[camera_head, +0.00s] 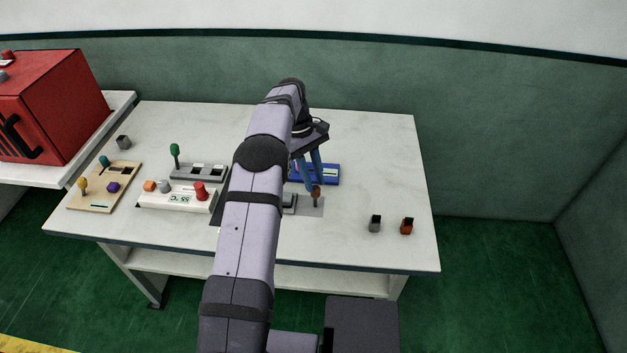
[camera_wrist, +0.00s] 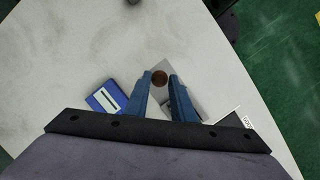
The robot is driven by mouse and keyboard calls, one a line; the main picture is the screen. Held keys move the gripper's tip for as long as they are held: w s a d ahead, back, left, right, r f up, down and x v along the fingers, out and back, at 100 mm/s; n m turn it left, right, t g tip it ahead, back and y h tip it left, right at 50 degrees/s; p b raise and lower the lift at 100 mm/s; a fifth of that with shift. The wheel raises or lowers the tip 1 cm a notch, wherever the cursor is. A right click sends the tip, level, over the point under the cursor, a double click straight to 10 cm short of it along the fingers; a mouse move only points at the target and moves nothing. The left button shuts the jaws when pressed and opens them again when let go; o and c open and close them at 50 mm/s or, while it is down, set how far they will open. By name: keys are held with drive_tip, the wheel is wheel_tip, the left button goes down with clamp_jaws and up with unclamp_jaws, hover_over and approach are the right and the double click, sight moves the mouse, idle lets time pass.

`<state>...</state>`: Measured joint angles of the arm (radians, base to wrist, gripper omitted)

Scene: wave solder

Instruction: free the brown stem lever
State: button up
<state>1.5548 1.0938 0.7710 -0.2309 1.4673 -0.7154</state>
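The brown stem lever (camera_head: 316,192) stands on a grey plate (camera_head: 312,210) toward the right of the table, with a round brown knob on top. In the wrist view the knob (camera_wrist: 159,77) shows between my fingertips, with a gap visible on each side. My gripper (camera_head: 314,182) points down with its two blue fingers apart, just above or behind the knob. The fingers (camera_wrist: 160,82) are open and empty in the wrist view. I cannot tell whether the tips are level with the knob. My arm hides part of the grey plate.
A blue block (camera_head: 326,174) lies just behind the lever; it also shows in the wrist view (camera_wrist: 106,97). A white panel (camera_head: 178,199), a grey panel with a green lever (camera_head: 175,152) and a wooden board (camera_head: 98,196) are left.

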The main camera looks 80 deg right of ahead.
clamp_jaws()
drive_tip(key=shift+d+r+m+h, duration=0.1)
drive_tip(key=shift+r+m+h, duration=0.3)
drive_tip(key=shift+m, duration=0.7)
drive_tip(key=m, duration=0.1)
drive_tip(key=r+m, duration=0.1)
drive_tip(key=shift+a+m, duration=0.2)
drive_tip(key=shift+m, duration=0.2)
drive_tip(key=m, duration=0.2)
drive_tip(key=r+m+h, duration=0.1)
drive_tip(key=shift+w+a+r+m+b, duration=0.1)
drive_tip(key=shift+w+a+m+b, duration=0.05)
drive_tip(key=shift+a+m+b, duration=0.2)
drive_tip(key=w+a+r+m+h, duration=0.1)
drive_tip(key=a+m, duration=0.4)
drive_tip(key=m, duration=0.6)
drive_tip(key=w+a+r+m+t+h+b, duration=0.1)
drive_tip(key=a+r+m+h, duration=0.1)
drive_tip(key=a+m, duration=0.4)
drive_tip(key=m+h, duration=0.1)
drive_tip(key=m, duration=0.3)
drive_tip(key=shift+m+h, duration=0.3)
drive_tip(key=shift+m, duration=0.05)
drive_tip(key=shift+w, duration=0.1)
